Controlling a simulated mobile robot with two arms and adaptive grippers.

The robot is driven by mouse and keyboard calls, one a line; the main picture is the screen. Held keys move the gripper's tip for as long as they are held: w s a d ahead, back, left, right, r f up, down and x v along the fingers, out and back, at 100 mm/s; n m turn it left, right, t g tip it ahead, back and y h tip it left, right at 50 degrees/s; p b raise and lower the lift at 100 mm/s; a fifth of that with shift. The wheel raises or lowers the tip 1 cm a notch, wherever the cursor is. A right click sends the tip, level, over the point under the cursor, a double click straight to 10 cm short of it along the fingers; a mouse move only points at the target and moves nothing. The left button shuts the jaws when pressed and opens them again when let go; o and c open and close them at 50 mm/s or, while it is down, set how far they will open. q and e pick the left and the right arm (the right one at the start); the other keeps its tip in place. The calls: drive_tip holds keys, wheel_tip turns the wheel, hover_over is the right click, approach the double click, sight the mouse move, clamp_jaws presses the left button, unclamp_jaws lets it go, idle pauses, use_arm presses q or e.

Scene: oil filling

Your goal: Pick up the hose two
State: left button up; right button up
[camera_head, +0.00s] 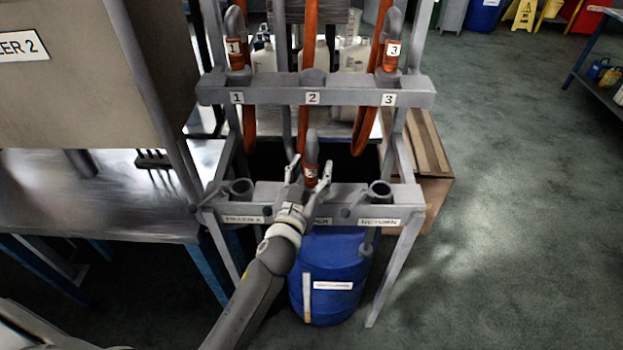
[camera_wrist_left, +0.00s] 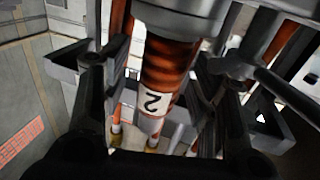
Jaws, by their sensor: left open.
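Hose two (camera_head: 311,174) is orange with a grey curved nozzle and a white "2" label. In the head view it hangs below the empty upper holder marked 2, just above the lower rail (camera_head: 350,192). My left gripper (camera_head: 309,170) is open, with one finger on each side of this hose. In the left wrist view the hose's labelled orange part (camera_wrist_left: 157,95) sits between the two dark fingers of my left gripper (camera_wrist_left: 165,110). Whether the fingers touch it I cannot tell. My right gripper is not in view.
Hose one (camera_head: 236,50) and hose three (camera_head: 391,52) sit in the upper rail (camera_head: 270,91). The lower rail has open sockets at left (camera_head: 241,188) and right (camera_head: 380,190). A blue drum (camera_head: 330,275) stands below.

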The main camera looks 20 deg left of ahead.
use_arm(q)
drive_tip(key=shift+s, duration=0.1)
drive_tip(key=shift+c, duration=0.9)
drive_tip(key=c, duration=0.7)
clamp_jaws()
drive_tip(key=shift+r, duration=0.1)
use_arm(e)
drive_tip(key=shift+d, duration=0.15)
use_arm(q)
wheel_tip(320, 180, up, 18)
drive_tip(key=p, duration=0.1)
drive_tip(key=shift+p, duration=0.3)
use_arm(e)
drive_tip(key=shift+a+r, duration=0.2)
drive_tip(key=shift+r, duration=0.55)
